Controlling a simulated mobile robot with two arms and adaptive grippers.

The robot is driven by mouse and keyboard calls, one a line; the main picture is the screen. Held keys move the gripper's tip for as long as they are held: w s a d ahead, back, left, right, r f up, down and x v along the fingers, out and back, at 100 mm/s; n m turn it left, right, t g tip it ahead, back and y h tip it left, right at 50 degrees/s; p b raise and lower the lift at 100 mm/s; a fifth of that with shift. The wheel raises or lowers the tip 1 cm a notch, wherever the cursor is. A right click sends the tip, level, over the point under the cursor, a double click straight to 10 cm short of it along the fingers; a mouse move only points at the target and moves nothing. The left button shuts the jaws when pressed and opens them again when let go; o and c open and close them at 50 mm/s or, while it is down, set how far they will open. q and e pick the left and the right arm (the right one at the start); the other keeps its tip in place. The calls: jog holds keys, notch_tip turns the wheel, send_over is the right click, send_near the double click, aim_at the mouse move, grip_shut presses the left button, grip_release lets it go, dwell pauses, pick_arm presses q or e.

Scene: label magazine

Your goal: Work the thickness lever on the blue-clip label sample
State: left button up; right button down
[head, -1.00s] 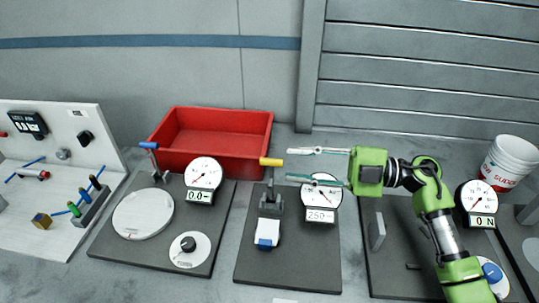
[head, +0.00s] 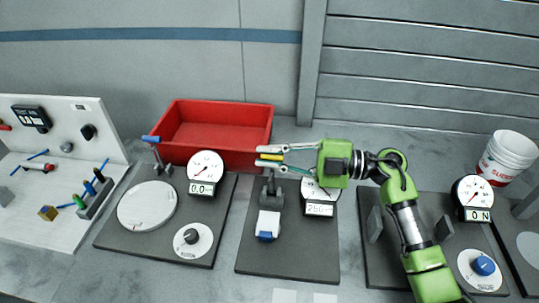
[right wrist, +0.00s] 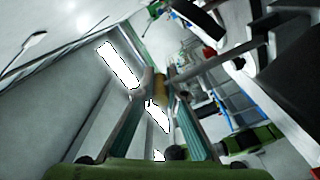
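The label sample (head: 269,222) is a white piece with a blue clip (head: 266,236), lying on the middle dark plate (head: 287,262) below the thickness gauge's post. The gauge's lever has a yellow handle (head: 270,157) at the top. My right gripper (head: 262,156) has come in from the right and is shut on the yellow handle; in the right wrist view the handle (right wrist: 160,86) sits between the two fingertips. The gauge dial (head: 313,188) is partly hidden behind my gripper; its display (head: 319,209) seems to read 250. My left gripper is not in view.
A red bin (head: 215,135) stands behind the gauge. A blue-handled station with a round white plate (head: 147,205) is to the left, another station with a blue knob (head: 484,266) to the right. A white bucket (head: 508,157) stands at the far right.

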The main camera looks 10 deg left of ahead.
jog(key=s+f+n+b, duration=0.2)
jog(key=s+n+b, duration=0.3)
jog(key=s+n, duration=0.2)
jog(key=shift+s+f, duration=0.15)
jog(key=shift+f, duration=0.1)
dwell(0.5)
dwell(0.3)
jog(key=c, duration=2)
grip_release()
jog(key=shift+c, duration=0.2)
jog(key=d, duration=1.2)
